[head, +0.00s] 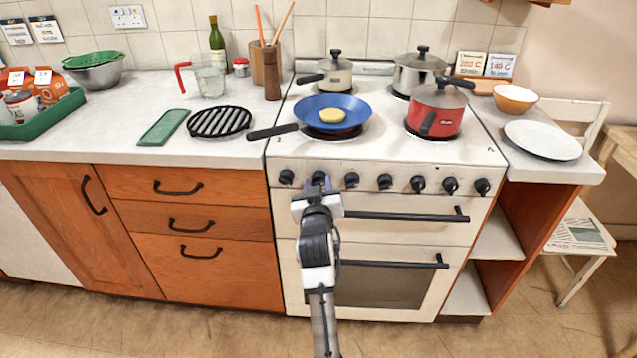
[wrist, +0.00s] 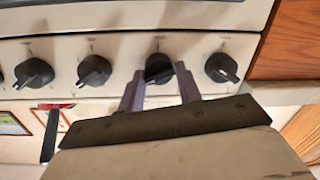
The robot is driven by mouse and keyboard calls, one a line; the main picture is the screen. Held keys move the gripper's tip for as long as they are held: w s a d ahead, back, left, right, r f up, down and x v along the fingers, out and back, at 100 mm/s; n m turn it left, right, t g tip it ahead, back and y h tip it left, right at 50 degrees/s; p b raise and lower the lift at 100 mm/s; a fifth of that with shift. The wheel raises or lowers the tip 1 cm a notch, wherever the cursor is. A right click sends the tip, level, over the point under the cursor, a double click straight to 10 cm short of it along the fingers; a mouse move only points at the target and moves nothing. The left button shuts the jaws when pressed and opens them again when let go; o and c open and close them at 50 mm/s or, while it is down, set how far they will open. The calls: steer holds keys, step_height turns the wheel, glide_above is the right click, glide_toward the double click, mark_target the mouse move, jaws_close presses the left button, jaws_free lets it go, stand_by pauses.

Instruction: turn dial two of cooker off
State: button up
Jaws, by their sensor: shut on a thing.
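The cooker (head: 288,210) is white, with a row of several black dials along its front panel. In the wrist view, which looks turned over, dial two (wrist: 158,67) is second from the right. My gripper (wrist: 159,80) has one finger on each side of its black knob and is shut on it. The knob's pointer is hard to read between the fingers.
Dial one (wrist: 222,68) and dial three (wrist: 95,69) sit close on either side of the fingers. Below the panel are black bar handles (head: 405,215). A blue frying pan (head: 332,112) stands on the hob, its handle (head: 273,132) reaching left over the worktop.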

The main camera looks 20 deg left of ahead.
steer(key=n+h+p, duration=0.1)
steer(key=n+p, duration=0.1)
steer(key=n, duration=0.4)
steer(key=shift+r, duration=0.1)
steer(key=n+p, duration=0.1)
steer(key=n, duration=0.2)
steer(key=n+p, duration=0.1)
steer(key=n, duration=0.2)
steer(key=shift+t+h, duration=0.3)
steer(key=shift+h, duration=0.1)
steer(key=o, duration=0.9)
steer(key=shift+o, duration=0.2)
steer(key=shift+a, duration=0.1)
